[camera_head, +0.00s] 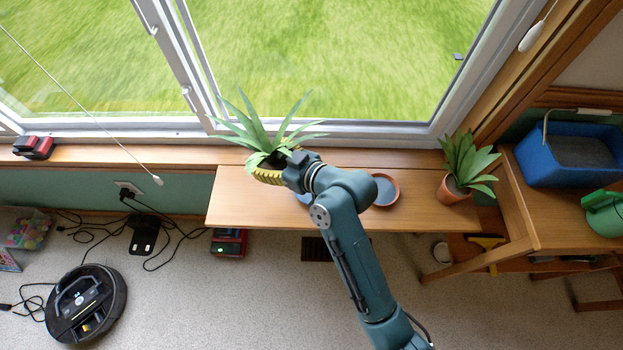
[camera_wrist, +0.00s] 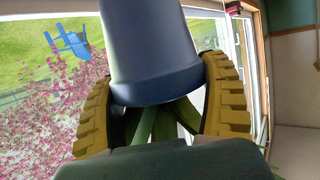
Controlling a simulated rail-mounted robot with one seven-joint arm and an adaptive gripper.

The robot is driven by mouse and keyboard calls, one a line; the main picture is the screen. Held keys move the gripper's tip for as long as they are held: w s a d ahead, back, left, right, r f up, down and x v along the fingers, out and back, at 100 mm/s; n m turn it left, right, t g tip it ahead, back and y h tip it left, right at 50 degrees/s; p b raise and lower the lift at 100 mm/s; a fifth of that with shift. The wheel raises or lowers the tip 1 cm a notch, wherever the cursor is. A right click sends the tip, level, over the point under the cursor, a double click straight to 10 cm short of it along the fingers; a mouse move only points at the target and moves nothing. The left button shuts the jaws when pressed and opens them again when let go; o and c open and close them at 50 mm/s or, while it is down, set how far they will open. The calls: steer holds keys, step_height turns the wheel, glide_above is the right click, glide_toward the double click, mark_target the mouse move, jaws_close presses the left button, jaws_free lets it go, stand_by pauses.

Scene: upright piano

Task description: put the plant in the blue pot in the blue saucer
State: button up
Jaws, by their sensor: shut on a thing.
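The plant (camera_head: 262,135) has long green leaves and stands over the left part of the wooden shelf, close to the window. My gripper (camera_head: 266,175), with yellow ribbed fingers, is shut on its pot. In the wrist view, the dark blue pot (camera_wrist: 152,50) sits between both fingers (camera_wrist: 158,100), its rim close to them; the picture appears upside down. In the head view the pot is mostly hidden by the finger. A blue patch, likely the blue saucer (camera_head: 304,199), shows on the shelf beside my wrist, mostly covered by my arm. I cannot tell the pot's height above the shelf.
A terracotta saucer with a grey-blue inside (camera_head: 384,190) lies right of my arm. Another plant in a terracotta pot (camera_head: 458,189) stands at the shelf's right end. The shelf (camera_head: 235,200) is bare at front left. A blue bin (camera_head: 568,155) stands far right. The window is behind.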

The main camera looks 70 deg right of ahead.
steer(key=s+d+f+m+h+p, duration=0.15)
steer(key=s+d, duration=0.25)
steer(key=s, duration=0.4)
steer(key=shift+g+h, duration=0.35)
steer(key=shift+g, duration=0.05)
step_height(320, 180, down, 9)
steer(key=b, duration=0.3)
steer(key=shift+s+a+f, duration=0.1)
steer(key=shift+a+f, duration=0.05)
steer(key=o, duration=0.8)
steer(key=shift+f+b, duration=0.2)
steer(key=shift+b, duration=0.15)
steer(key=o, duration=0.3)
steer(key=shift+o, duration=0.2)
steer(key=shift+r, duration=0.15)
